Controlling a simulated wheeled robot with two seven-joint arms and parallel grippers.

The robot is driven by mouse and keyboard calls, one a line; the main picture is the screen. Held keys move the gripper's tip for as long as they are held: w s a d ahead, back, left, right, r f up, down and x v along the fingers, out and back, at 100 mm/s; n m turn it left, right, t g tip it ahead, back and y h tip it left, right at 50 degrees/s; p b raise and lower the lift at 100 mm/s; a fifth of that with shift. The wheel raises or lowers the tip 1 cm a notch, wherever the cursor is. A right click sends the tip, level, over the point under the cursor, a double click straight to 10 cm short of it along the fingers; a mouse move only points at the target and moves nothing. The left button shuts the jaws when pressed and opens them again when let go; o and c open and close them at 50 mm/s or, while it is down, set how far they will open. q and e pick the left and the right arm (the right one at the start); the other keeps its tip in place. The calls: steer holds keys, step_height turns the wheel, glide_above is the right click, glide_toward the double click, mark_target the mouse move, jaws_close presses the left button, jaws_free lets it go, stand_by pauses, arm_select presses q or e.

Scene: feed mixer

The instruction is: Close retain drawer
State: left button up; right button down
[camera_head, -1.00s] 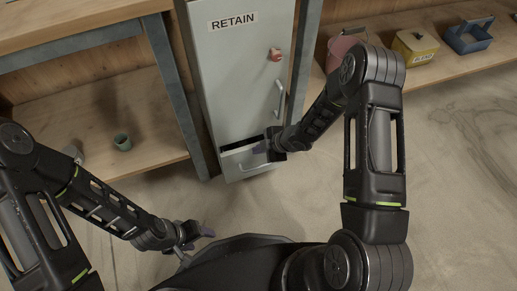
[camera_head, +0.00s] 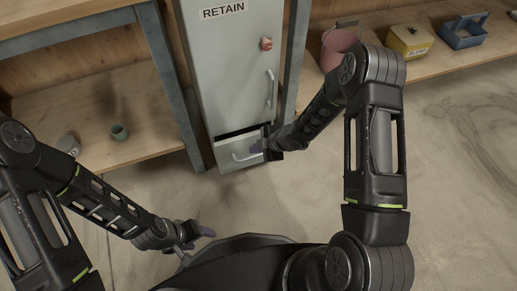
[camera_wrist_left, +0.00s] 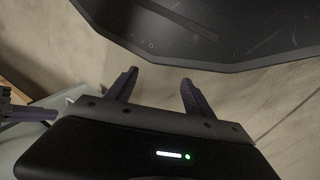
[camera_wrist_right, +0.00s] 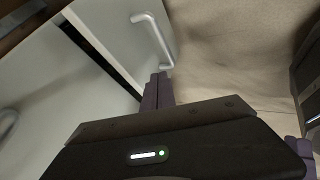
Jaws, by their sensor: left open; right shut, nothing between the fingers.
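The grey cabinet (camera_head: 225,65) labelled RETAIN stands ahead of me. Its low drawer (camera_head: 235,149) is a little open, with a dark gap along its top edge. The drawer's bar handle (camera_wrist_right: 155,40) shows clearly in the right wrist view. My right gripper (camera_head: 258,147) is shut and empty at the right part of the drawer front. In the right wrist view its fingertips (camera_wrist_right: 160,76) are close to one end of the handle; I cannot tell whether they touch. My left gripper (camera_head: 206,233) is open and empty, low near my base, with its fingers (camera_wrist_left: 158,82) apart.
The cabinet door has a red knob (camera_head: 266,44) and a tall handle (camera_head: 271,88). At right are a pink bucket (camera_head: 338,46), a yellow box (camera_head: 411,41) and a blue tray (camera_head: 463,32). The right floor is clear.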

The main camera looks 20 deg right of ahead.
steer(key=p+v, duration=0.3)
steer(key=v, duration=0.7)
steer(key=shift+p, duration=0.3)
